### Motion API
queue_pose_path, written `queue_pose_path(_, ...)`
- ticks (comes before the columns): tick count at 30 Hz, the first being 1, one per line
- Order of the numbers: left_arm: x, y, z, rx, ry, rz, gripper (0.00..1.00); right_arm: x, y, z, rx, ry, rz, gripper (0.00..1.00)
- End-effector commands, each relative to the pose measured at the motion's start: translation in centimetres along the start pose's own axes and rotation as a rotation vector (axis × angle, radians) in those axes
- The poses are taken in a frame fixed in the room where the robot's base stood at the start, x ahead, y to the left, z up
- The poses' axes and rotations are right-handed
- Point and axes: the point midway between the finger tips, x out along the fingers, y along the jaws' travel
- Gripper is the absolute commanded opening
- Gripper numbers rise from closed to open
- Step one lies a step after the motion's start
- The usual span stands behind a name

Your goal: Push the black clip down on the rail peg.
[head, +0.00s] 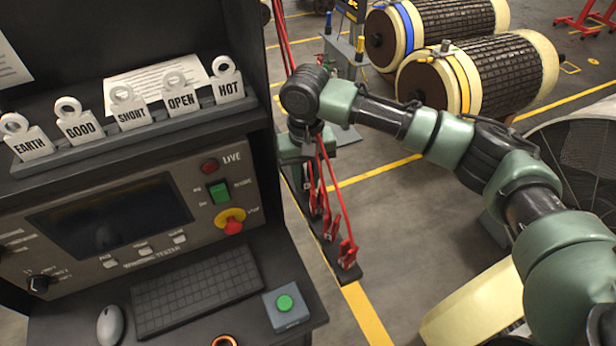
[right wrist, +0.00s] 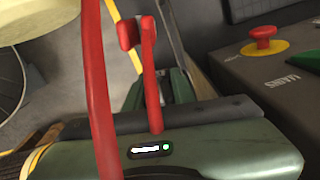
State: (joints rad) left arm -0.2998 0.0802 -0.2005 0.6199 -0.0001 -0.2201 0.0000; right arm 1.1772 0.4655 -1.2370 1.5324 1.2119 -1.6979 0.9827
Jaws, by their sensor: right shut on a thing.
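No black clip can be made out in either view. A dark rail (head: 352,275) runs beside the test cabinet in the head view, and several red clips (head: 347,254) sit along it. The rail peg cannot be told apart. My right gripper (head: 306,158) is at the far end of the rail, pointing down beside the red leads. In the right wrist view, a red lead (right wrist: 98,90) and a red bar-like piece (right wrist: 150,75) cross in front of my gripper. My left gripper is out of view.
The test cabinet (head: 262,185) stands close left of the rail, with a keyboard (head: 197,290), a green button box (head: 286,305) and a red stop button (head: 232,226). Large rotors (head: 480,75) stand at the back right. Floor shows right of the rail.

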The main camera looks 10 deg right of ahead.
Motion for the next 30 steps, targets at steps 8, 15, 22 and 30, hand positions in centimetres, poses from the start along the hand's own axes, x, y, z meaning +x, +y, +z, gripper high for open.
queue_pose_path(8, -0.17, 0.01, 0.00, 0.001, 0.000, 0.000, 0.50, 0.62, -0.47, 0.23, -0.009, -0.003, -0.006, 0.00)
queue_pose_path(15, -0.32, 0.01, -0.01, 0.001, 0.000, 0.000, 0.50, 1.02, -0.48, 0.26, -0.009, -0.004, -0.006, 0.00)
queue_pose_path(22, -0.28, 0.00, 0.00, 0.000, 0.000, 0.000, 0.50, 1.01, -0.47, 0.25, -0.009, -0.004, -0.006, 0.50)
queue_pose_path(30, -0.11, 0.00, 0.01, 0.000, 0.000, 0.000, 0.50, 0.52, -0.46, 0.21, -0.009, -0.002, -0.006, 0.50)
